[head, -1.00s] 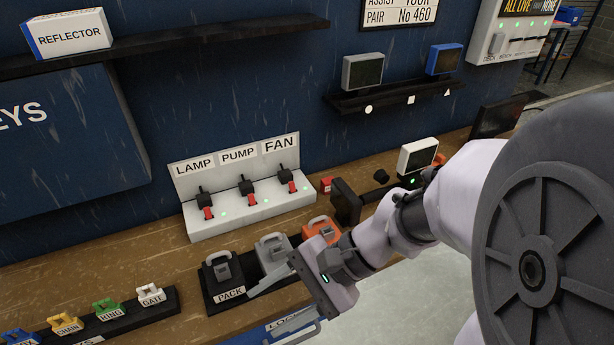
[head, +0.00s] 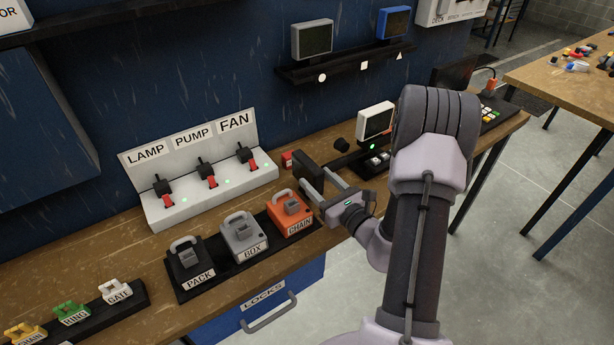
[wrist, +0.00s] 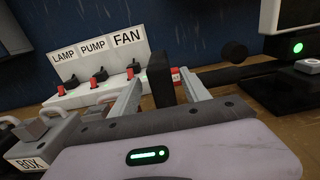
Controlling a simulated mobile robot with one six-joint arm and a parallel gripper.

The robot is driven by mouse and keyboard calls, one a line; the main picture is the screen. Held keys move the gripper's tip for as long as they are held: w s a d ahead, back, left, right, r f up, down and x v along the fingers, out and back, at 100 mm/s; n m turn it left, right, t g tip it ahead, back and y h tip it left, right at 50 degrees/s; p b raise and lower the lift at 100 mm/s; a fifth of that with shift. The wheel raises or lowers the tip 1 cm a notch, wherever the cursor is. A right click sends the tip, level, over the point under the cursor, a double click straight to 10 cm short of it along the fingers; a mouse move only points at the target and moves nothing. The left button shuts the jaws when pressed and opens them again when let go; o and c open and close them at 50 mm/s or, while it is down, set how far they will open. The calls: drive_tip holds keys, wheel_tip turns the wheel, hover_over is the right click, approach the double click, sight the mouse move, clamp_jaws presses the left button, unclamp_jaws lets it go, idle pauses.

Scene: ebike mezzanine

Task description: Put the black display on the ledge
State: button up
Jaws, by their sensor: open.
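The black display (head: 307,174) stands upright on the workbench, to the right of the orange padlock. My gripper (head: 316,180) is open, with its two fingers reaching to either side of the display. In the wrist view, the display (wrist: 160,82) shows as a dark block between the spread fingers (wrist: 163,90); whether they touch it I cannot tell. The black ledge (head: 345,67) is on the blue wall above. A grey display (head: 312,40) stands on it above the circle mark and a blue one (head: 393,23) near the triangle. The stretch above the square mark is bare.
A switch panel (head: 215,190) labelled LAMP, PUMP and FAN stands left of the display. Padlocks (head: 240,235) sit on a black rack in front.

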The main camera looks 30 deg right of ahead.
sight(307, 170)
drive_tip(key=w, duration=0.2)
drive_tip(key=w+b, duration=0.1)
drive_tip(key=w, duration=0.2)
drive_tip(key=shift+w+f, duration=0.2)
drive_tip(key=shift+w, duration=0.15)
clamp_jaws()
